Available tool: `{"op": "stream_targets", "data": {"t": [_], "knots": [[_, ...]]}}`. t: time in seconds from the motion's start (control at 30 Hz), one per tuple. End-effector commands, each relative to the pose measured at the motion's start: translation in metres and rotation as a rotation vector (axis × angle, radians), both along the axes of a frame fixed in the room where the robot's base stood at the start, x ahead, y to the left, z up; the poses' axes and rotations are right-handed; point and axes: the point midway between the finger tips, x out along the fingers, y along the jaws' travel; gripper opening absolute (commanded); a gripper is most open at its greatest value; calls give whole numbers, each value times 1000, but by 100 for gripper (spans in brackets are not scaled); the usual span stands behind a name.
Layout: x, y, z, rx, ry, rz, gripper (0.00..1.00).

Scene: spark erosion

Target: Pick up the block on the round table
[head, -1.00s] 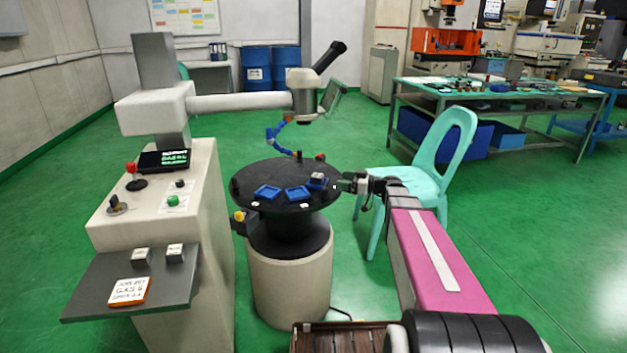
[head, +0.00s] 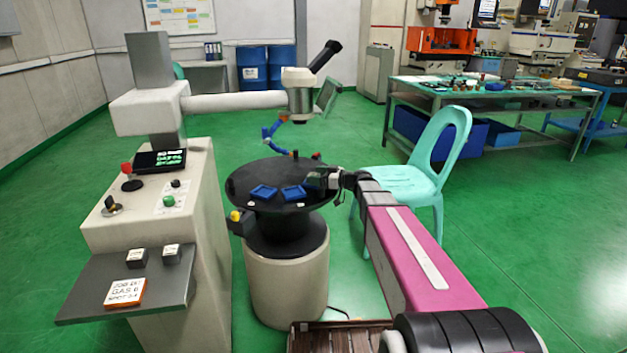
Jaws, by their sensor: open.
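The black round table (head: 252,175) stands on a pale drum-shaped pedestal in the middle of the head view. My gripper (head: 314,181) is open over the right part of its top, low down and right beside the blue trays. The block, a small grey piece on the table's right side in the earlier view, is now hidden behind or between my fingers. I cannot tell whether the fingers touch it.
Two shallow blue trays, left (head: 263,193) and middle (head: 294,193), lie on the tabletop. A microscope arm with a blue jointed hose (head: 270,134) hangs above the table. A pale control console (head: 160,220) stands left. A mint chair (head: 405,180) stands close behind my arm.

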Motion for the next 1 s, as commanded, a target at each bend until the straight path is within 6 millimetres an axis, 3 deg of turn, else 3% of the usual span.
{"op": "stream_targets", "data": {"t": [0.03, 0.27, 0.57, 0.77, 1.0], "knots": [[0, 0, 0, 0, 0, 0, 80], [0, 0, 0, 0, 0, 0, 5], [0, 0, 2, 2, -1, 0, 5], [-1, 0, 16, 2, -2, 0, 5], [-19, -45, 16, 2, 0, -5, 5]]}}
